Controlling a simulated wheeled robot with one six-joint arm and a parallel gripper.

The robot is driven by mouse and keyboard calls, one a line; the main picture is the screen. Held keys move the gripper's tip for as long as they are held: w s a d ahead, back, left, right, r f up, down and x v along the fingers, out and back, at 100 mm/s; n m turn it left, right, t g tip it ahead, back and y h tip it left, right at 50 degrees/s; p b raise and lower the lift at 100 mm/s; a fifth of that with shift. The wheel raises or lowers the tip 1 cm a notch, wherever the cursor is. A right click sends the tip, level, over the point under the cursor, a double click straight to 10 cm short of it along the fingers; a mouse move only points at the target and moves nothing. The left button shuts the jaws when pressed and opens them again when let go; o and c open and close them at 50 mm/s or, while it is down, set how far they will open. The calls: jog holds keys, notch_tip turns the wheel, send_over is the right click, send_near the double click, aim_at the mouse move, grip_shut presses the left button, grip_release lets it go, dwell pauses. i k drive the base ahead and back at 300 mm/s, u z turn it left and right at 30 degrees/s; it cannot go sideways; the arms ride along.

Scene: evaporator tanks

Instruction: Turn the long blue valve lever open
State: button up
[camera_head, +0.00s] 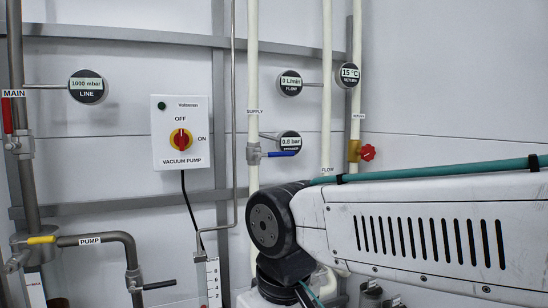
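The blue valve lever (283,153) is on a metal valve body (254,154) on the cream pipe labelled SUPPLY. The lever sticks out to the right, roughly level and crosswise to the upright pipe. Its end lies just below the gauge reading 0.8 bar (289,143). My arm comes in from the right, below and in front of the lever, and bends downward at a dark joint. A gap shows between the arm and the lever. My gripper is out of view, so its opening is not shown.
A red handwheel (367,152) sits on the RETURN pipe to the right. A vacuum pump switch box (181,132) is on the wall to the left. A thin metal tube (233,90) runs beside the SUPPLY pipe.

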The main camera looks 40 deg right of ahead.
aim_at(258, 155)
jog(key=k, duration=1.3)
jog(key=z, duration=0.85)
jog(key=i, duration=1.25)
jog(key=u, duration=0.75)
jog(key=i, duration=0.45)
jog(key=u, duration=0.5)
